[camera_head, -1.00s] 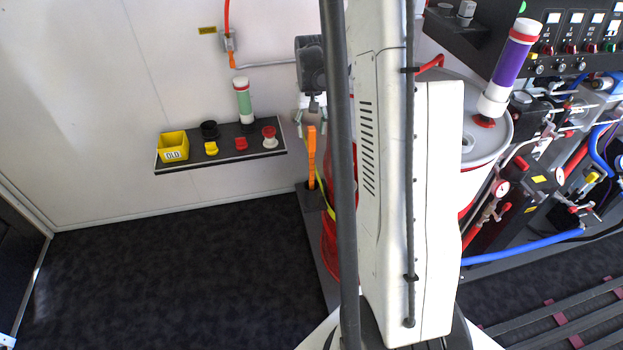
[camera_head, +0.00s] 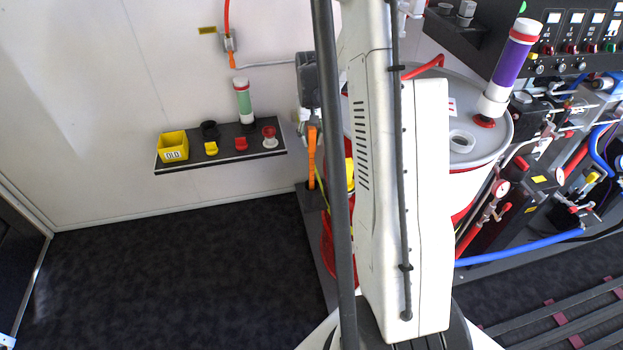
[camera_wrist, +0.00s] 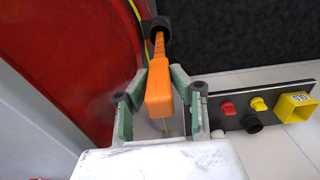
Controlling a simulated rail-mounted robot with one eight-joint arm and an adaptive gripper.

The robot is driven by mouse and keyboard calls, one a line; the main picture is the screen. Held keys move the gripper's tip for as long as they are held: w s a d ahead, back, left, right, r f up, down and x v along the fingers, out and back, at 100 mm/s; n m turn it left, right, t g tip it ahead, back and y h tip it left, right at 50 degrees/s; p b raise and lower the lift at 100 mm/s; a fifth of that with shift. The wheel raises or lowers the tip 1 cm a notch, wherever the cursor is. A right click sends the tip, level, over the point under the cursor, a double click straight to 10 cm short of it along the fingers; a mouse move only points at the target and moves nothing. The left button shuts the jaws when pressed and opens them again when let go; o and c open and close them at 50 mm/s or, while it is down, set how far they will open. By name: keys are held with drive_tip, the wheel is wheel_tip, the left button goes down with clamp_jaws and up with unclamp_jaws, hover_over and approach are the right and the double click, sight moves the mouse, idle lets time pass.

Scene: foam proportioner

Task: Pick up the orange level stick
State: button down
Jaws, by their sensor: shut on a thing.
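The orange level stick (camera_head: 312,158) stands upright at the left of my arm in the head view. Its lower end meets a dark holder. In the wrist view the stick (camera_wrist: 158,88) lies between the two green-lined fingers of my gripper (camera_wrist: 159,76), with its far end at a round black piece (camera_wrist: 158,27). My gripper (camera_head: 309,122) is shut on the upper part of the stick. In the head view the fingers are partly hidden by my arm and hard to make out.
A wall shelf (camera_head: 222,158) holds a yellow bin (camera_head: 173,146), a green-banded cylinder (camera_head: 243,100) and several small fittings. A grey-topped drum (camera_head: 480,130) and piping stand right of my arm. A red surface (camera_wrist: 75,50) is close left of the gripper. Floor at left is clear.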

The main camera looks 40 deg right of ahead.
drive_tip(key=shift+r, duration=0.1)
idle(0.3)
wheel_tip(320, 180, up, 18)
drive_tip(key=shift+p, duration=0.35)
idle(0.5)
wheel_tip(320, 180, up, 12)
drive_tip(key=p, duration=0.6)
drive_tip(key=shift+p, duration=0.4)
